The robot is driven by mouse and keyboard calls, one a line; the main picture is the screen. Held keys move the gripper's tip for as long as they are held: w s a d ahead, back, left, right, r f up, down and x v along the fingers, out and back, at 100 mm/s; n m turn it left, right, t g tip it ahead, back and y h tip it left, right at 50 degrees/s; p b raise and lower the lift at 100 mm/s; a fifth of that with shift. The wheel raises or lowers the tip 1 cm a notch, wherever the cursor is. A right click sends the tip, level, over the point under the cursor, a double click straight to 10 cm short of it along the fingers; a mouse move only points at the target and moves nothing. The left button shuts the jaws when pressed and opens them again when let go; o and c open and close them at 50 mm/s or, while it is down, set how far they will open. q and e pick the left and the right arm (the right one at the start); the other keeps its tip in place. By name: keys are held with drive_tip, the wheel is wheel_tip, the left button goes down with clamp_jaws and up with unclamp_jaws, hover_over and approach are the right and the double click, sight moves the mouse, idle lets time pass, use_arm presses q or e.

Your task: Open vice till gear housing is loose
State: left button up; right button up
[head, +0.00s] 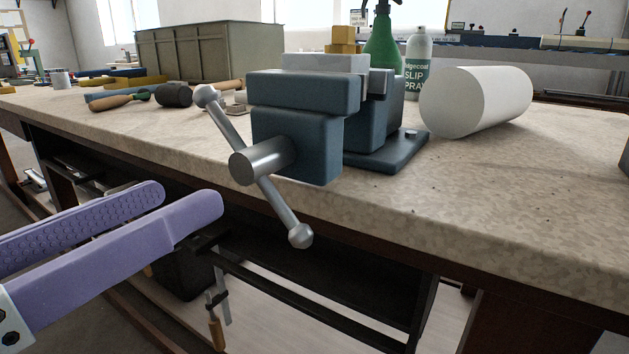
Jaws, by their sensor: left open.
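A blue-grey vice (300,130) is fixed at the front edge of the bench. Its silver screw (262,161) points towards me. A sliding bar handle (281,207) runs through the screw, tilted from upper left to lower right, with a ball at each end. A light grey block-like part (325,62) shows at the top of the jaws; I cannot tell whether it is the gear housing or part of the vice. My left gripper (183,197), with lavender fingers, is open and empty, lower left of the handle and apart from it. My right gripper is out of view.
A white cylinder (475,100) lies right of the vice. A green bottle (383,45) and a spray can (418,60) stand behind it. Hand tools (122,100) and a grey-green crate (195,52) are at the left. The front right bench top (500,200) is clear.

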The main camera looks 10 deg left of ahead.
sight(226, 174)
use_arm(q)
drive_tip(key=x, duration=0.9)
drive_tip(key=shift+b, duration=0.4)
clamp_jaws()
idle(1.0)
